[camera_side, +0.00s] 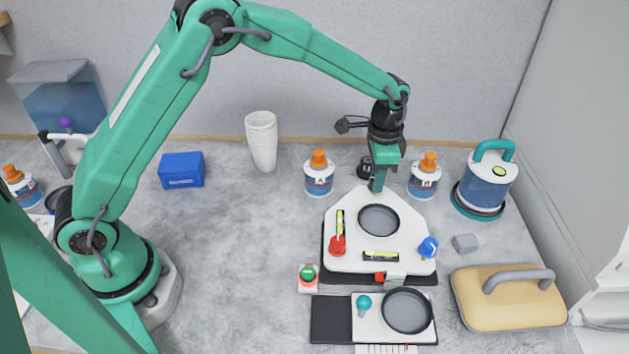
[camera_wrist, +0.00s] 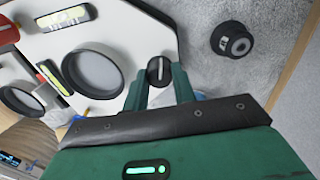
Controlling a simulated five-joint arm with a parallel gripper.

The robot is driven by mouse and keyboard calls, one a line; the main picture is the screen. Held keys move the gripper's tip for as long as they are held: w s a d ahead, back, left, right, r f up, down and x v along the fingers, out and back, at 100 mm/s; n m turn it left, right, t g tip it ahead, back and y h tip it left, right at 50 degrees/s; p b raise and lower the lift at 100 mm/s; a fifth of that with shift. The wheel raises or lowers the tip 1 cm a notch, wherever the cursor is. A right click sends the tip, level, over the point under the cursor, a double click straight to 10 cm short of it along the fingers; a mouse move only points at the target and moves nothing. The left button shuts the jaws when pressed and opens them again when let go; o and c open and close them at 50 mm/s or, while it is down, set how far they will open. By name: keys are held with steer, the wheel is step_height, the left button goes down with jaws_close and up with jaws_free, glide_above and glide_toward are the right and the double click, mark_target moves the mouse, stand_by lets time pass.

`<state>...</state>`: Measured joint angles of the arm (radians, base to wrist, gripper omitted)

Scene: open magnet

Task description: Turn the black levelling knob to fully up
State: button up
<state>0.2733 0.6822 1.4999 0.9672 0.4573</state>
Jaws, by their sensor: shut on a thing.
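The black levelling knob (camera_wrist: 158,69) is at the far corner of the white levelling plate (camera_side: 333,262). It has a pale line across its top, roughly upright in the wrist view. My gripper (camera_wrist: 160,78) is shut on the knob, one green finger on each side. In the side view my gripper (camera_side: 377,186) points down at that corner and hides the knob. The plate has a round grey window (camera_side: 378,220), two yellow-green bubble vials (camera_side: 340,223) (camera_side: 380,256), a red knob (camera_side: 337,246) and a blue knob (camera_side: 428,247). The bubbles are too small to read.
A round black part (camera_side: 365,168) stands close behind my gripper. White bottles with orange caps stand left (camera_side: 319,174) and right (camera_side: 423,176). A green-handled jar (camera_side: 487,182) and yellow lid (camera_side: 508,298) are farther right. The bench left of the plate is mostly clear.

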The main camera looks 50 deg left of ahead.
steer(key=n, duration=0.5)
steer(key=shift+n, duration=0.3)
steer(key=n, duration=0.5)
steer(key=shift+s+d, duration=0.1)
steer(key=n, duration=0.5)
steer(key=shift+n, duration=0.4)
steer(key=n, duration=0.4)
steer(key=shift+d+n, duration=0.1)
steer(key=shift+n, duration=0.3)
steer(key=shift+s, duration=0.1)
steer(key=o, duration=1)
